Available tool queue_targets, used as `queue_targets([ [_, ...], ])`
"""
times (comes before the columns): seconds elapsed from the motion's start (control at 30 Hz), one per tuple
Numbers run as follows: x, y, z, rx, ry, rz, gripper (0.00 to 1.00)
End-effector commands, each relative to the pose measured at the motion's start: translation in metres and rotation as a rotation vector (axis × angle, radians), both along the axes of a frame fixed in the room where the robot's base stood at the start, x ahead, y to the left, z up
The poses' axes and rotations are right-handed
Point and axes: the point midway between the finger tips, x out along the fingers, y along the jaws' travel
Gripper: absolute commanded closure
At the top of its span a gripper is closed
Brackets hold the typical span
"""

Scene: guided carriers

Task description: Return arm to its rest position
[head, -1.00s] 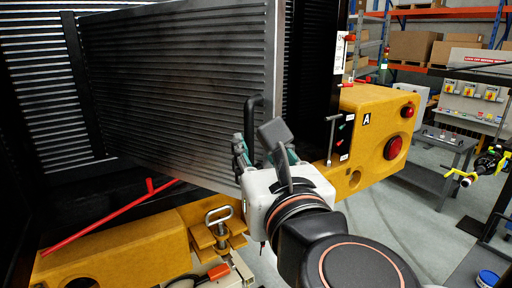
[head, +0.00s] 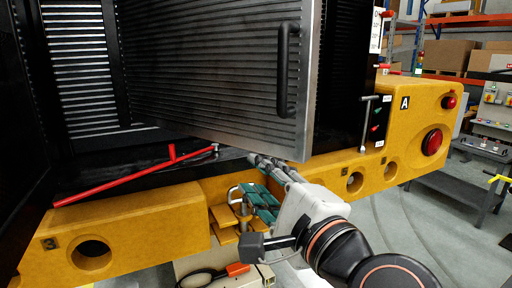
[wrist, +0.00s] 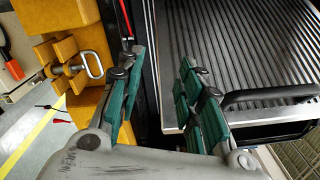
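My gripper (head: 262,183) has green-padded fingers and is in front of the carrier, just below the lower edge of the ribbed grey door (head: 225,65). In the head view the fingers partly overlap the metal hitch pin (head: 238,196) on the yellow bumper.
The yellow bumper (head: 150,232) runs along the carrier's front. A red bar (head: 130,178) lies on the dark sill. A yellow end block (head: 415,110) marked A with red lamps is at right. A grey workbench (head: 470,180) and shelving stand behind. Open floor lies at right.

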Motion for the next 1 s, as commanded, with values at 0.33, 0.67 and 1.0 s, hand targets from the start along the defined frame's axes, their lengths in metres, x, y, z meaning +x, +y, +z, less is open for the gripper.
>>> queue_targets([
  [0.33, 0.004, -0.033, -0.206, -0.806, -0.046, 0.142, 0.66],
  [0.67, -0.019, -0.124, -0.395, -1.496, 0.091, 0.379, 0.66],
  [1.0, -0.048, -0.187, -0.471, -1.784, 0.233, 0.566, 0.66],
])
